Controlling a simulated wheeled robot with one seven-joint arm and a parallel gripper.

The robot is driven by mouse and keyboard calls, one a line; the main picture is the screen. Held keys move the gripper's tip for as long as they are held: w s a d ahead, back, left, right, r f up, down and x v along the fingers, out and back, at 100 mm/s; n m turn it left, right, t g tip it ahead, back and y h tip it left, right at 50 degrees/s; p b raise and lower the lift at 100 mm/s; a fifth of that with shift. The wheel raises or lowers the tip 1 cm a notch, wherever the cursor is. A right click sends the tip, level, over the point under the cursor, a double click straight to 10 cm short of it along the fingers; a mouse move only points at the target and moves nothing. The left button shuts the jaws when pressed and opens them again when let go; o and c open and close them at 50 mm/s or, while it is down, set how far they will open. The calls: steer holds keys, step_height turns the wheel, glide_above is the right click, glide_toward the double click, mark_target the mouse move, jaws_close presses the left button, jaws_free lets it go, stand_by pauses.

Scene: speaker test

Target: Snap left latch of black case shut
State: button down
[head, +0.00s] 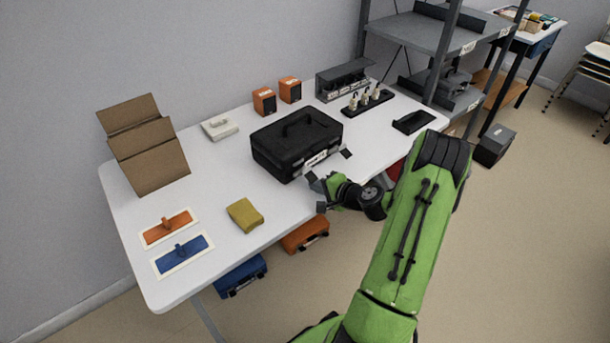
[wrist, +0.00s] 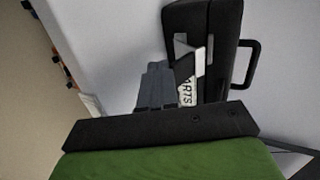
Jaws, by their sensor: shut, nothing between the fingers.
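The black case (head: 285,148) lies closed-lidded on the white table, its top handle up and its labelled front toward me. A dark flap, apparently the left latch (head: 311,177), sticks out at the front's left end; another, apparently the right latch (head: 346,153), sticks out at the right end. My gripper (head: 322,184) is shut and empty, close in front of the left latch. In the wrist view the shut fingers (wrist: 155,72) are beside the case (wrist: 222,45), near a grey latch-like piece (wrist: 184,52) by the label. Whether they touch it, I cannot tell.
A yellow sponge-like block (head: 245,215) lies near the front edge. Orange speakers (head: 264,101) and a black rack with pale pieces (head: 367,102) stand behind. A black tray (head: 413,122) is at right.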

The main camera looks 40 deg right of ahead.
steer(key=s+b, duration=0.1)
steer(key=s, duration=0.5)
steer(key=shift+s+d, duration=0.25)
steer(key=shift+d, duration=0.1)
